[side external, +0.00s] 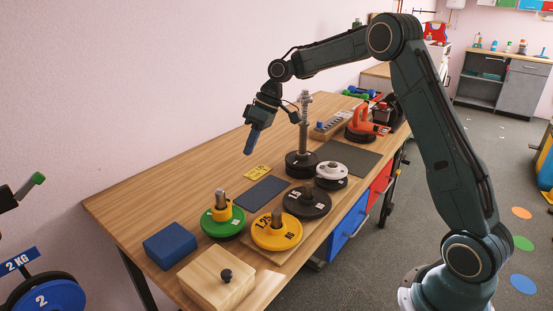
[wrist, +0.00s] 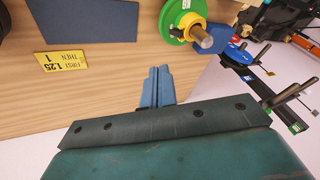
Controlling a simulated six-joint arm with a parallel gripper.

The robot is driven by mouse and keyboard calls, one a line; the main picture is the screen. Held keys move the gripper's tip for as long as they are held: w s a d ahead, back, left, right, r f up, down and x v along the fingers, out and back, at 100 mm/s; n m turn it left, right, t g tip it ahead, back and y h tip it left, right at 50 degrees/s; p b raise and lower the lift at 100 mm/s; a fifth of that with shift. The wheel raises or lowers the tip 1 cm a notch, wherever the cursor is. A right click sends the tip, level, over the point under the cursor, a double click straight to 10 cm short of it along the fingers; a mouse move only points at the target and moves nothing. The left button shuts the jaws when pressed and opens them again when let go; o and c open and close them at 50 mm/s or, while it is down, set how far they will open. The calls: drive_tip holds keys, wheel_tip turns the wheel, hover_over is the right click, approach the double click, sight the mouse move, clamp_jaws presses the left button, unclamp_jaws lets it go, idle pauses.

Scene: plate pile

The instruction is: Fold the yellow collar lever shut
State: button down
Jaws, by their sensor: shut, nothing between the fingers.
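The yellow collar (side external: 213,215) sits around the post standing up from the green plate (side external: 232,232) on the table. It also shows in the wrist view (wrist: 194,34), beside the post's grey end. Its lever is too small for me to tell how it stands. My gripper (side external: 250,152) has blue fingers, pointing down, shut and empty. It is above the table toward the wall, well apart from the collar. In the wrist view the fingertips (wrist: 160,70) lie together over bare wood.
A yellow card (side external: 257,171) and a dark blue mat (side external: 263,190) lie between my gripper and the plates. A yellow plate (side external: 277,238), black plates (side external: 318,208), a blue block (side external: 170,245) and a wooden box (side external: 205,290) stand nearby. A tall post (side external: 304,125) rises farther back.

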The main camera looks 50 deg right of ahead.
approach(230, 201)
drive_tip(key=w+d+f, duration=0.1)
drive_tip(key=w+f, duration=0.3)
drive_tip(key=shift+s+a+f, duration=0.4)
drive_tip(key=shift+a+f, duration=0.15)
drive_tip(key=shift+f, duration=0.1)
drive_tip(key=shift+s+a+f, duration=0.35)
drive_tip(key=shift+a+f, duration=0.25)
drive_tip(key=shift+f, duration=0.05)
drive_tip(key=shift+f+y, duration=0.25)
drive_tip(key=shift+y, duration=0.55)
drive_tip(key=shift+a+f+m+g+y, duration=0.25)
drive_tip(key=shift+g+y, duration=0.25)
drive_tip(key=shift+y, duration=0.4)
drive_tip(key=shift+d+f+y, duration=0.1)
drive_tip(key=shift+y, duration=0.3)
drive_tip(key=shift+f, duration=0.2)
